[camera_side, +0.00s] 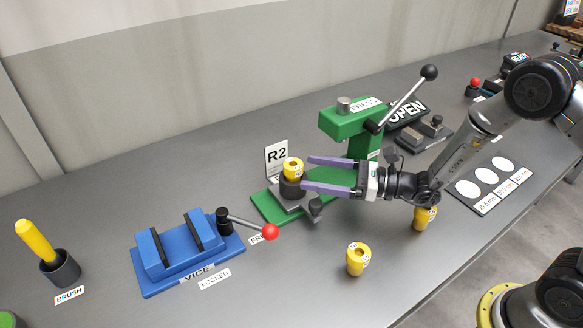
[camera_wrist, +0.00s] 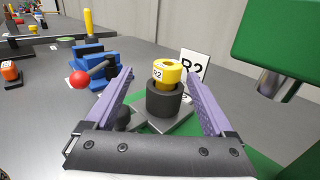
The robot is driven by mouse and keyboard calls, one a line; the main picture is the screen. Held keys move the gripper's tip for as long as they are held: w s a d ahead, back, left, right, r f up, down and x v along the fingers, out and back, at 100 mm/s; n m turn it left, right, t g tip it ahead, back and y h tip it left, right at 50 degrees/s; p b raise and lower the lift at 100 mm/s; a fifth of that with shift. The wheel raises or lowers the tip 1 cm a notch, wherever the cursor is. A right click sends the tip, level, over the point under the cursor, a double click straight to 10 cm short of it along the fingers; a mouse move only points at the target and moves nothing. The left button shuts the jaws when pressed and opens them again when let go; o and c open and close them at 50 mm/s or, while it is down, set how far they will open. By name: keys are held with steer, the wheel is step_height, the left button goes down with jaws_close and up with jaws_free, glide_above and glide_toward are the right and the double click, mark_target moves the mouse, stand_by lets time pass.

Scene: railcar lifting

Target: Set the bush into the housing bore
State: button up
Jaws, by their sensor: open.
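A yellow bush (camera_side: 293,168) with a white label sits upright in the top of the dark round housing (camera_side: 290,188), with its upper part standing above the rim. The bush (camera_wrist: 167,71) and the housing (camera_wrist: 163,100) also show in the wrist view, between my fingers. How deep the bush sits inside is hidden. The housing stands on the grey plate of the green press base (camera_side: 268,207). My gripper (camera_side: 306,173) is open, its two purple fingers pointing at the bush and housing from the right. In the wrist view my gripper (camera_wrist: 163,85) has a gap on both sides of the bush.
The green press (camera_side: 350,122) with its black-knobbed lever stands behind my gripper. The blue vice (camera_side: 182,250) with a red-knobbed handle is at left. Two other yellow bushes, one at front (camera_side: 358,258) and one under my arm (camera_side: 424,218), stand on the table. An R2 sign (camera_side: 277,156) is behind the housing.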

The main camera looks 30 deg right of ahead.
steer(key=shift+v, duration=2.1)
steer(key=shift+a, duration=0.1)
steer(key=s+a+r+n+g, duration=0.35)
steer(key=s+n+g, duration=0.25)
steer(key=s+n, duration=0.2)
steer(key=s+a+r+n+g, duration=0.2)
steer(key=s+r+n+g, duration=0.35)
steer(key=s+n, duration=0.3)
steer(key=s+d+n+t+h, duration=0.1)
steer(key=s+d+n+h, duration=0.1)
steer(key=d, duration=0.4)
steer(key=s+d+r+n+t+h, duration=0.1)
steer(key=s+d+n+t+h, duration=0.1)
steer(key=d+n+h, duration=0.3)
steer(key=s+d+n+t+h, duration=0.1)
steer(key=s+d+n+h, duration=0.2)
steer(key=d, duration=0.4)
steer(key=s+h, duration=0.1)
steer(key=h, duration=0.1)
steer(key=shift+s+r+h, duration=0.2)
steer(key=shift+r+h, duration=0.2)
